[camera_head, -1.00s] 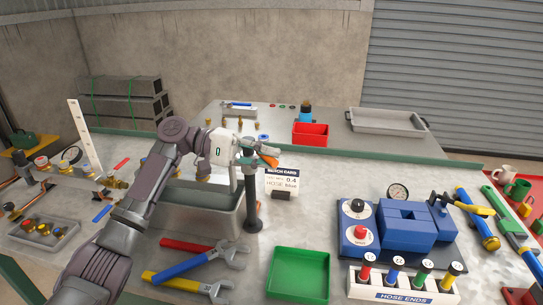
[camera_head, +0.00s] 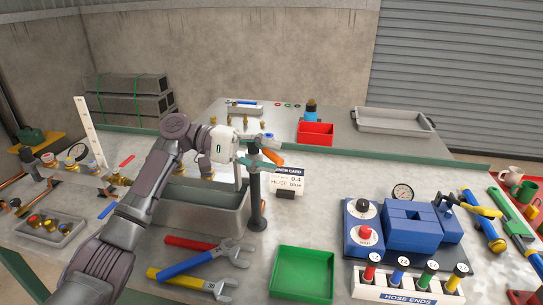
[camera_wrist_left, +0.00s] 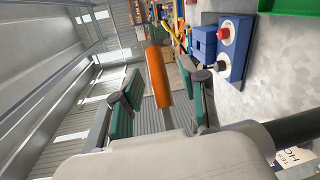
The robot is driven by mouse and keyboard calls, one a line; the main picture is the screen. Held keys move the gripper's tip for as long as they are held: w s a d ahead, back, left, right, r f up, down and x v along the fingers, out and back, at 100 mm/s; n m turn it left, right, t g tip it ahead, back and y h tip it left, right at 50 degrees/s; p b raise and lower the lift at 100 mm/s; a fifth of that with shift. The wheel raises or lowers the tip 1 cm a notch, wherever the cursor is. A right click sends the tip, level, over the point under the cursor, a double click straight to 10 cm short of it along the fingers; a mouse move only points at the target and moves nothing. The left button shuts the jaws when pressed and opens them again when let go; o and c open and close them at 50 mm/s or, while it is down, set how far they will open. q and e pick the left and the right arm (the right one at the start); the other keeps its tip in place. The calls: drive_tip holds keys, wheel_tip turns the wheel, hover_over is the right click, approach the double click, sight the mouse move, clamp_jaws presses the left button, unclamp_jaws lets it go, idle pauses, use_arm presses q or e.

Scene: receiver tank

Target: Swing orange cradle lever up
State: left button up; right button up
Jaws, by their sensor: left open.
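The orange cradle lever (camera_head: 273,157) sticks out to the right near the top of a dark upright post (camera_head: 256,200) beside the grey tank (camera_head: 205,205). My left gripper (camera_head: 260,156) is at the lever, with its green-padded fingers apart. In the left wrist view, the orange lever (camera_wrist_left: 157,75) lies between the two open fingers of the left gripper (camera_wrist_left: 161,88), with gaps visible on both sides. The gripper hides the lever's inner end in the head view. My right gripper is not in view.
A bench card (camera_head: 287,180) stands just right of the post. Large wrenches (camera_head: 200,262) and a green tray (camera_head: 303,273) lie in front. A blue block unit (camera_head: 405,228) and hose ends (camera_head: 410,285) stand at right. A red bin (camera_head: 315,132) is behind.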

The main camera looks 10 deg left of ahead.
use_arm(q)
drive_tip(key=a+r, duration=0.1)
drive_tip(key=a, duration=1)
drive_tip(key=shift+r, duration=0.25)
drive_tip(key=shift+s, duration=0.1)
